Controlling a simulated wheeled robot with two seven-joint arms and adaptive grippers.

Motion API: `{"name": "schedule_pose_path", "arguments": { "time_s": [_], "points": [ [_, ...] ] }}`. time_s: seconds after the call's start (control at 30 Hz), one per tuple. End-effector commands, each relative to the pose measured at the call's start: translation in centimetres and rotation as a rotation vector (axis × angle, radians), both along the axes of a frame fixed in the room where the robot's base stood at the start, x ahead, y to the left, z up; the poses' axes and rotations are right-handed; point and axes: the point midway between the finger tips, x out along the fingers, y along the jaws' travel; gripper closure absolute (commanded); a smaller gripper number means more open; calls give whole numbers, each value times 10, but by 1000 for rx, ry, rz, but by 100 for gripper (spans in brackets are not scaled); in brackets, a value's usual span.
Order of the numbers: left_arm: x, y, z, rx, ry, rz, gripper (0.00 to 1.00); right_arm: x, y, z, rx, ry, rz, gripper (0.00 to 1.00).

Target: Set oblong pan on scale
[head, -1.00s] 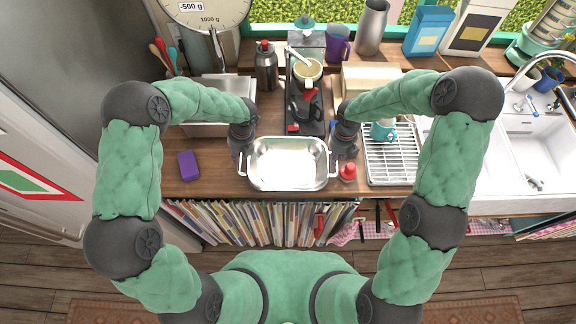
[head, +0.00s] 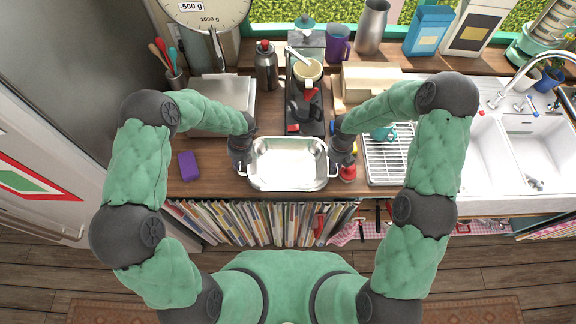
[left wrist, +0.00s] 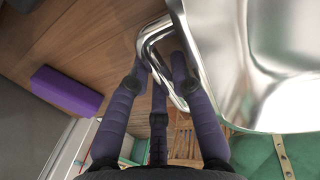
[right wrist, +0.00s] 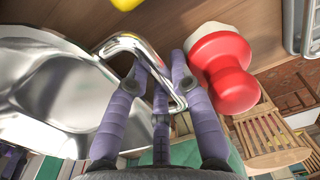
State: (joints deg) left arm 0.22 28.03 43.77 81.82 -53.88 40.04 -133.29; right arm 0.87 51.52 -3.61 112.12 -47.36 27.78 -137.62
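The oblong pan (head: 287,163) is a shiny silver tray with a wire handle at each short end. It sits on the wooden counter near the front edge and looks empty. My left gripper (head: 241,163) is at its left handle. In the left wrist view the fingers (left wrist: 160,80) stand apart on either side of the handle (left wrist: 150,45). My right gripper (head: 337,163) is at the right handle. Its fingers (right wrist: 155,70) are apart around that handle (right wrist: 128,42). The scale's round dial (head: 205,12) is at the back left, partly cut off.
A silver box-like surface (head: 224,92) lies below the dial. A purple block (head: 188,165) is left of the pan. A red-knobbed object (right wrist: 222,70) stands close to my right gripper.

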Motion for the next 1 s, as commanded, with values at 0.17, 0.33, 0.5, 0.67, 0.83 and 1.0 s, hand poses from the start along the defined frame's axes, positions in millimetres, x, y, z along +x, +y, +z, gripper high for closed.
{"name": "schedule_pose_path", "arguments": {
  "time_s": [0.17, 0.33, 0.5, 0.67, 0.83, 1.0],
  "points": [
    [0, 0, 0, 0, 0, 0, 100, 0, 0, 0, 0, 0, 0, 100],
    [0, 0, 1, 0, -1, 0, 100, 0, 0, 1, 0, -1, 0, 100],
    [0, 0, 6, 0, -1, 0, 100, 0, 0, 6, 0, -1, 0, 100],
    [0, 0, 16, 0, -1, 0, 100, 0, 0, 16, 0, -1, 0, 100],
    [0, 0, 31, 0, -1, 0, 100, 0, 0, 31, 0, -1, 0, 100],
    [0, 0, 47, 0, -1, 0, 100, 0, 0, 47, 0, -1, 0, 100]
  ]
}}
